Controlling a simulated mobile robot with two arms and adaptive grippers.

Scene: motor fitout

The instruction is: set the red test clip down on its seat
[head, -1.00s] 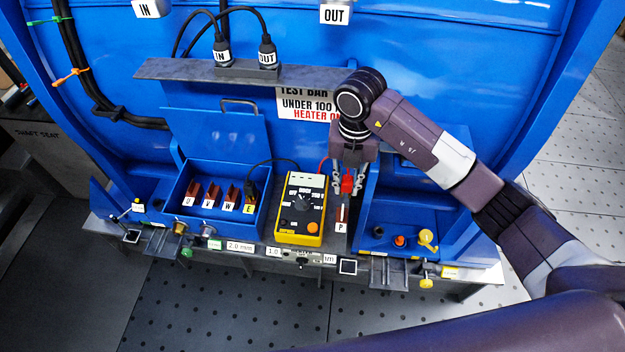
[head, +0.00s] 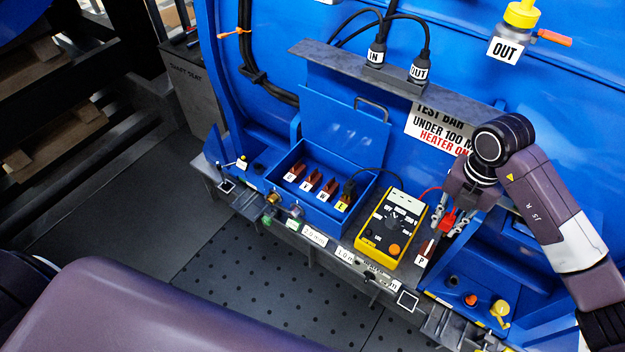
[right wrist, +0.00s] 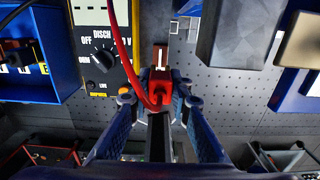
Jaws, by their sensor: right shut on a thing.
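The red test clip (head: 449,222) is between the fingers of my right gripper (head: 450,221), which is shut on it. Its red lead runs toward the yellow meter (head: 393,228). In the right wrist view the clip (right wrist: 160,88) sits between the two fingertips (right wrist: 156,95), with the red lead looping over it. A copper-brown post labelled P (head: 425,250) stands just below and in front of the clip; it also shows in the right wrist view (right wrist: 160,57). The clip appears apart from the post, though its exact height is unclear. My left gripper is out of view.
A blue open box (head: 282,198) with several brown terminals stands left of the meter; a black lead goes to the one marked E. A blue tray (head: 440,290) with coloured knobs lies right of the post. A grey shelf (head: 335,60) overhangs behind.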

